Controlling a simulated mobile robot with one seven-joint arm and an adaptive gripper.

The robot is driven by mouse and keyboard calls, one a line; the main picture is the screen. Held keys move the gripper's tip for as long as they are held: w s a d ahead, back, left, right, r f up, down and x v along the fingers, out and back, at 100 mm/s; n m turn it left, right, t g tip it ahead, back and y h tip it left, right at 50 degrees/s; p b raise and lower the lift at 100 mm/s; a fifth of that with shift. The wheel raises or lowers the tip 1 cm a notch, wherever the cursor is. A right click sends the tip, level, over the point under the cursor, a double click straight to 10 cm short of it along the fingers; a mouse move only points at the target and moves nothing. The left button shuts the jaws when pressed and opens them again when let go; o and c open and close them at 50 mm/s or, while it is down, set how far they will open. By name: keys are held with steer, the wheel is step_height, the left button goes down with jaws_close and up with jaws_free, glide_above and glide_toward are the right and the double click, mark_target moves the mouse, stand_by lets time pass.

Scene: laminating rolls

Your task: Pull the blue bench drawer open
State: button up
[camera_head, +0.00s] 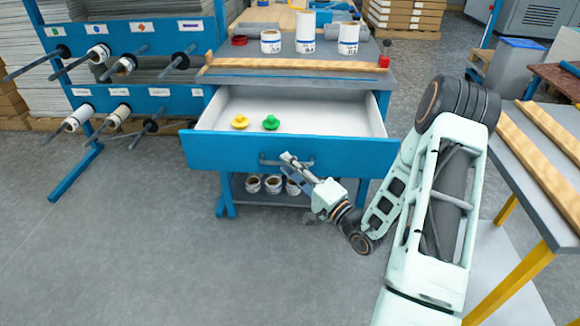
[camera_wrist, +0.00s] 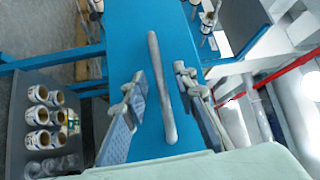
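The blue bench drawer (camera_head: 220,150) stands pulled out from the bench, and its white inside shows. A yellow knob-like piece (camera_head: 240,122) and a green one (camera_head: 271,123) lie in it. The grey bar handle (camera_head: 268,162) is on the drawer front. My gripper (camera_head: 290,163) is at the right part of this handle. In the wrist view the handle (camera_wrist: 160,75) runs between the two fingers of my gripper (camera_wrist: 157,88). The fingers are apart, with a gap to the handle on each side.
More rolls (camera_head: 273,184) stand on the shelf below. A blue rack with rods (camera_head: 140,55) is at left, a table (camera_head: 545,165) at right. The floor in front is clear.

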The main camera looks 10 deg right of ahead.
steer(key=shift+s, duration=0.1)
steer(key=v, duration=1.2)
